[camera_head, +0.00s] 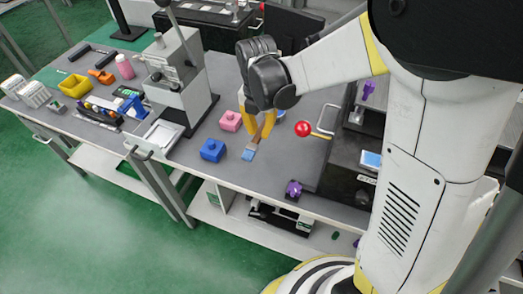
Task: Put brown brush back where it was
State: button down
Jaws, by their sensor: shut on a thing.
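The brush (250,151) has a brown handle and a blue-grey bristle end that points down and to the front left. My gripper (258,130) has yellow fingers and is shut on the brown handle. The brush is over the grey table (225,178), in its right half. I cannot tell whether the bristles touch the tabletop. The upper handle is partly hidden by the fingers.
A blue block (213,150) and a pink block (230,121) lie left of the brush. A lever with a red ball (303,129) stands close on the right. A grey lever machine (176,80) stands further left. Bare tabletop lies in front of the brush.

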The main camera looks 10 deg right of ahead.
aim_at(260, 150)
notch_tip(260, 150, down, 7)
jog(key=shift+w+f+b, duration=0.1)
jog(key=shift+b, duration=1.15)
jog(key=c, duration=1.5)
grip_release()
